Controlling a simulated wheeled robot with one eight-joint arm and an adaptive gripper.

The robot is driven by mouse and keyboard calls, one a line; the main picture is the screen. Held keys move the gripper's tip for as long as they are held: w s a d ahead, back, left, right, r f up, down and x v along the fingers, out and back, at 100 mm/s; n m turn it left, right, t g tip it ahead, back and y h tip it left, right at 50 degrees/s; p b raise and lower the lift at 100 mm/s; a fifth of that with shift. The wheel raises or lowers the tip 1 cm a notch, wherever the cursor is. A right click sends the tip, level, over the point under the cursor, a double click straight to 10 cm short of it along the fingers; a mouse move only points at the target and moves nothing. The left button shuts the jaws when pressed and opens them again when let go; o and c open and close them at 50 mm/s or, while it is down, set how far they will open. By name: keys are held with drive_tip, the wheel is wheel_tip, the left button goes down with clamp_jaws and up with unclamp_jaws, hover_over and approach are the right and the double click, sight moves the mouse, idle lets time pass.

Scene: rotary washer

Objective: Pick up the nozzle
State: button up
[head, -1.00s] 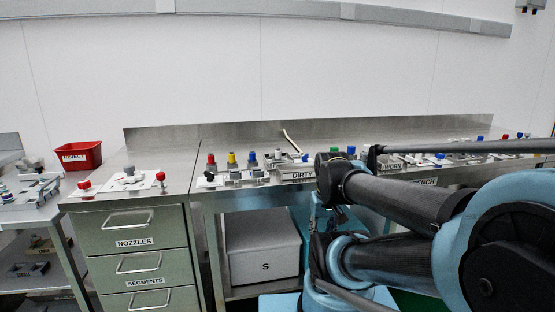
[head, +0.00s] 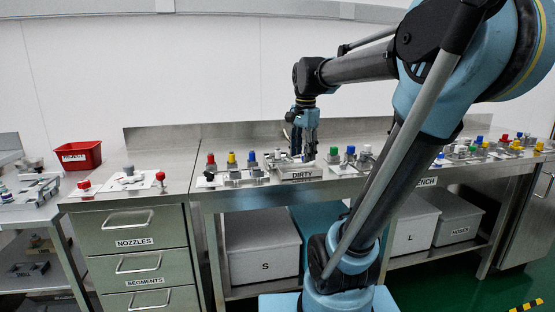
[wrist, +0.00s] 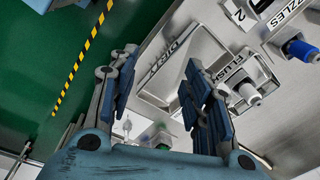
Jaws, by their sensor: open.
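My gripper (head: 304,155) is open and hangs over the bench at the tray marked DIRTY (head: 300,174). In the wrist view my gripper (wrist: 162,75) has its two fingers apart, with nothing seen held between them. The DIRTY tray (wrist: 147,97) lies beyond the fingers, and the part of its floor that shows looks bare. A pale-tipped nozzle-like piece (wrist: 249,93) stands by the FLUSH label, right of the right finger. A blue-topped piece (wrist: 298,47) stands by the NOZZLES label. I cannot tell which piece is the task's nozzle.
Red, yellow and blue-topped pieces (head: 231,160) stand left of the tray. Green and blue-topped pieces (head: 342,154) stand right of it. A red REJECT bin (head: 80,155) is at the far left. My arm hides part of the bench's right side.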

drive_tip(key=w+a+r+m+g, duration=0.1)
drive_tip(key=w+a+r+m, duration=0.4)
drive_tip(key=w, duration=0.3)
drive_tip(key=w+a+r+m, duration=0.3)
drive_tip(key=w+r+m, duration=0.2)
drive_tip(key=w+r, duration=0.3)
approach(278, 150)
drive_tip(key=shift+m, duration=0.3)
drive_tip(key=f, duration=0.5)
drive_tip(key=shift+w+a+f, duration=0.2)
drive_tip(key=shift+w+a, duration=0.1)
drive_tip(key=shift+w, duration=0.1)
drive_tip(key=shift+d+f, duration=0.2)
drive_tip(key=shift+f, duration=1.15)
drive_tip(key=shift+d+f, duration=0.15)
drive_tip(key=shift+f, duration=1.2)
drive_tip(key=shift+c, duration=0.2)
drive_tip(key=shift+w, duration=0.1)
clamp_jaws()
